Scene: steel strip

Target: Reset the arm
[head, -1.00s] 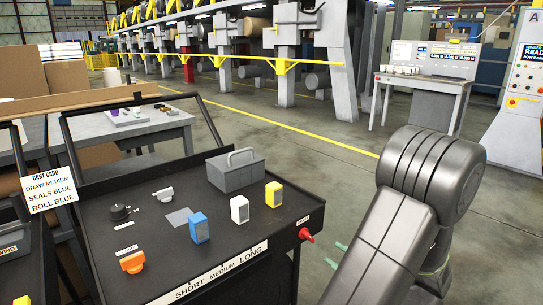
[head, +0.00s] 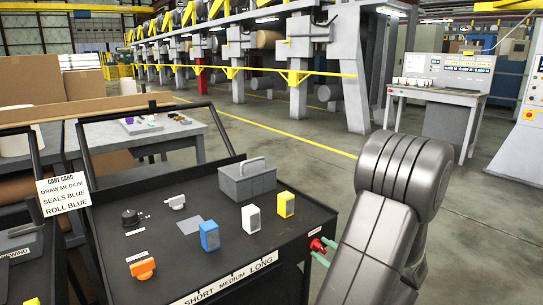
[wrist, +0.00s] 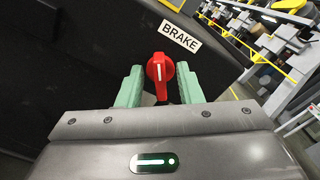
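My gripper (wrist: 160,88) has two green fingers, and in the wrist view they stand on either side of a red knob (wrist: 160,70) with a white line on it. A narrow gap shows between the knob and each finger, so the gripper looks open around it. A label reading BRAKE (wrist: 180,36) is beside the knob. In the head view the red knob (head: 317,244) sits on the right side of a black cart (head: 190,265), with my green fingertips at it. My arm hides most of the gripper there.
The cart top holds blue (head: 209,236), white (head: 250,219) and yellow (head: 286,204) blocks, a grey caddy (head: 247,182), an orange knob (head: 142,268) and a black dial (head: 131,217). A card (head: 63,193) hangs at left. Open floor (head: 300,145) lies behind the cart.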

